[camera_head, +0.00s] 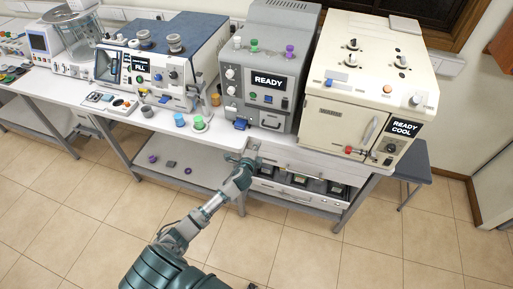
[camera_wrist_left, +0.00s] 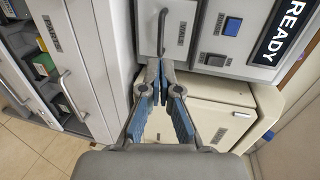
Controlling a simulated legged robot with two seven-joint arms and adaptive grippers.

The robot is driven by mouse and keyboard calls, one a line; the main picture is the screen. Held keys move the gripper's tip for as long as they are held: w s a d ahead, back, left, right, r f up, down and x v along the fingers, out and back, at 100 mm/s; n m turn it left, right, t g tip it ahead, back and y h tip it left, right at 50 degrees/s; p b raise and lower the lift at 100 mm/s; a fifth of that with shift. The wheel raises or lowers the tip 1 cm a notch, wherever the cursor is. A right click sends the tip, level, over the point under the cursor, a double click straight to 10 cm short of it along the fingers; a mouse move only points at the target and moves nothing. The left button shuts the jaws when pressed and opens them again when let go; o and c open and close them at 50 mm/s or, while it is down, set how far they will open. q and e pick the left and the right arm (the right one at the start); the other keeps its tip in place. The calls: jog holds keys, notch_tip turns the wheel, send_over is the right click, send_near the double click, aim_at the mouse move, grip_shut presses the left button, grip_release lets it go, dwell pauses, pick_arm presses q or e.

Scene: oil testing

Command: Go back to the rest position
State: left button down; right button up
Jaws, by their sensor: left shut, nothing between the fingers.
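My left arm comes up from the bottom of the head view. Its gripper (camera_head: 250,152) is at the front edge of the bench, in front of the drawers and below the grey machine (camera_head: 262,75) labelled READY. In the left wrist view the left gripper (camera_wrist_left: 160,68) is shut and empty, with its blue finger pads showing. Behind the fingers are a grey front with a handle (camera_wrist_left: 162,32) and a cream cabinet (camera_wrist_left: 215,115). I cannot tell whether the fingertips touch anything.
The white bench (camera_head: 130,118) carries several machines, including a FILL unit (camera_head: 140,68) and a cream oven (camera_head: 368,85) labelled READY COOL. Small coloured caps stand near its front edge. A stool (camera_head: 415,160) is at the right. The tiled floor (camera_head: 290,240) in front is clear.

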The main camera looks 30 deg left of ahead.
pick_arm(q)
jog(key=s+d+f+n+g+h+b, duration=0.1)
jog(key=s+f+n+g, duration=0.1)
jog(key=s+f, duration=0.75)
jog(key=s+d+f+n+g, duration=0.2)
jog(key=s+f+g, duration=0.15)
jog(key=f, duration=1.15)
jog(key=s+d+f+n+g+h+b, duration=0.1)
jog(key=s+f+n+g, duration=0.1)
jog(key=s+f, duration=0.8)
jog(key=s+d+f+n+g, duration=0.2)
jog(key=s+f, duration=0.5)
jog(key=s, duration=0.4)
jog(key=s+d+f+n+g+h+b, duration=0.1)
jog(key=s+d+f, duration=0.4)
jog(key=s, duration=0.7)
jog(key=s+d+f+n+g+b, duration=0.1)
jog(key=s+d+f+n+g, duration=0.2)
jog(key=s+f, duration=0.7)
jog(key=shift+s+d+n+g+h, duration=0.3)
jog(key=shift+s+d+g+h, duration=0.1)
jog(key=shift+s, duration=0.6)
pick_arm(e)
jog(key=f, duration=0.2)
jog(key=s+f, duration=0.1)
jog(key=f, duration=0.1)
jog(key=shift+s+d+f, duration=0.1)
jog(key=shift+s+f, duration=0.05)
jog(key=shift+f, duration=0.05)
